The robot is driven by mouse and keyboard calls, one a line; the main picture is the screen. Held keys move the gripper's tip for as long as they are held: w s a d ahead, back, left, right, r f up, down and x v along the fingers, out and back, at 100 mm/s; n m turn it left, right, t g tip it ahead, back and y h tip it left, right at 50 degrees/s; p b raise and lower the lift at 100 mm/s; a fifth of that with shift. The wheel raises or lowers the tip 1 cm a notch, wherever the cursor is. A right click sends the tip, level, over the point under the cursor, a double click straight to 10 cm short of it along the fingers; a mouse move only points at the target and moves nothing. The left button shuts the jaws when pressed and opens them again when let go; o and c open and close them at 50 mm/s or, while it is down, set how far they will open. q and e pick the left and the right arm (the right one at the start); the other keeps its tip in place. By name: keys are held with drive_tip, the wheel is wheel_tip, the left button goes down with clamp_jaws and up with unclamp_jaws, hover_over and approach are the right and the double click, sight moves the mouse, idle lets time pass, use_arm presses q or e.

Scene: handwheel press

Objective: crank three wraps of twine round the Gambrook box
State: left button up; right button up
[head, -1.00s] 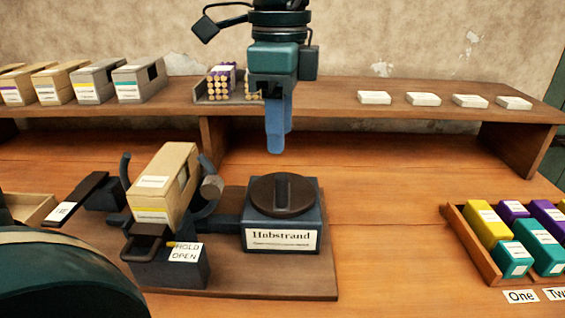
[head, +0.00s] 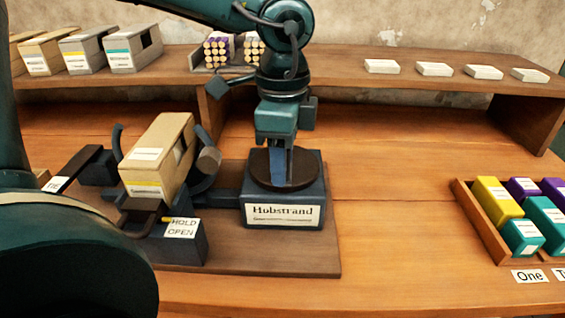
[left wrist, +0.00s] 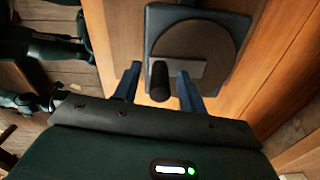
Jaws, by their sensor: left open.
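A tan box (head: 158,155) with a yellow band sits tilted in a dark cradle; its name is too small to read. Right of it stands the dark blue block labelled Hobstrand (head: 284,213), topped by a round dark wheel (head: 258,167) with a raised bar. My left gripper (head: 290,178) points down over this wheel, open. In the left wrist view its fingers (left wrist: 160,87) stand either side of a dark upright grip (left wrist: 159,78), with the wheel (left wrist: 190,40) beyond; I cannot tell if they touch it. My right gripper is out of view.
A HOLD OPEN tag (head: 183,228) marks a block at the cradle's front. Several boxes (head: 132,48) and twine-like bundles (head: 218,48) stand on the back shelf, with white cards (head: 434,69) to the right. A tray (head: 476,223) of coloured blocks is at right. Table between is clear.

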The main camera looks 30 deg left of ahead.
use_arm(q)
drive_tip(key=shift+f, duration=0.5)
clamp_jaws()
